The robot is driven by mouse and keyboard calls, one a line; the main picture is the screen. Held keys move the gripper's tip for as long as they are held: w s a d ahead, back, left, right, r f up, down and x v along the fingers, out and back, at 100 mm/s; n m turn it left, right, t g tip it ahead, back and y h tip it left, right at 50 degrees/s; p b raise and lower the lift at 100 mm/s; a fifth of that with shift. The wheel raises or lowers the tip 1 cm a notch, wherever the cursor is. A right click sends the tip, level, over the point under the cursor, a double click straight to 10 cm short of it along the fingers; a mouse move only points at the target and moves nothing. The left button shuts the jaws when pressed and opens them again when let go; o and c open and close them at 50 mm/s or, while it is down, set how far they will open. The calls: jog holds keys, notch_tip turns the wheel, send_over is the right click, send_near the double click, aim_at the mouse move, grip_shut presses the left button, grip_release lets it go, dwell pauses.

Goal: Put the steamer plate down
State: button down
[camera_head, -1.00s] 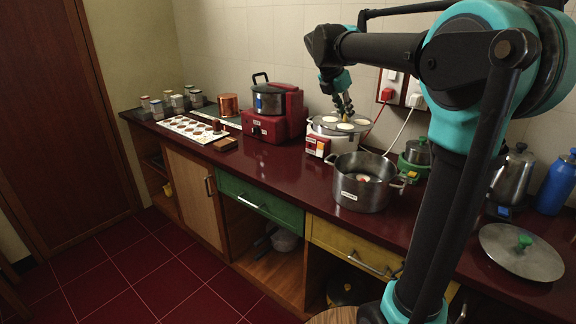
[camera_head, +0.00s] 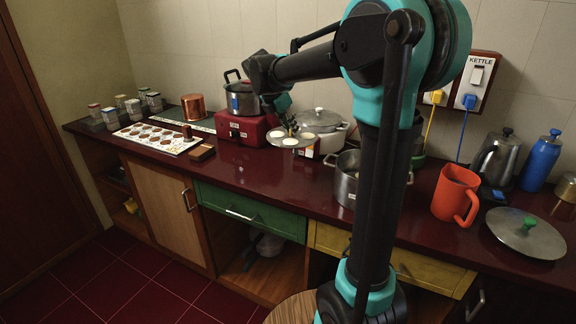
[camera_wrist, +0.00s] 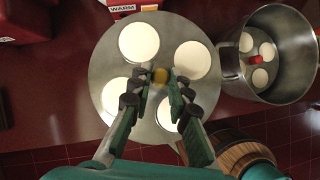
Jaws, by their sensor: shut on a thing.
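The steamer plate (camera_head: 283,142) is a round metal disc carrying several white cakes. In the wrist view the plate (camera_wrist: 117,65) fills the middle, with a small yellow knob (camera_wrist: 160,75) at its centre. My gripper (camera_wrist: 160,84) has its fingers on either side of that knob and is shut on it. In the head view my gripper (camera_head: 291,124) holds the plate roughly level, in front of the red and white cookers. It looks raised above the counter (camera_head: 256,172); the gap is hard to judge.
A steel pot (camera_head: 343,187) stands right of the plate, partly behind my arm; in the wrist view the pot (camera_wrist: 232,75) holds white cakes. A red cooker (camera_head: 243,130) and lidded white cooker (camera_head: 329,142) stand behind. An orange jug (camera_head: 449,196) and loose lid (camera_head: 508,228) are at right.

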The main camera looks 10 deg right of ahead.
aim_at(278, 141)
notch_tip(278, 141, down, 14)
jog(key=shift+r, duration=0.1)
dwell(0.4)
jog(key=c, duration=1.4)
grip_release()
jog(key=shift+c, duration=0.2)
jog(key=v, duration=1.2)
jog(key=shift+d, duration=0.15)
jog(key=shift+o, duration=0.4)
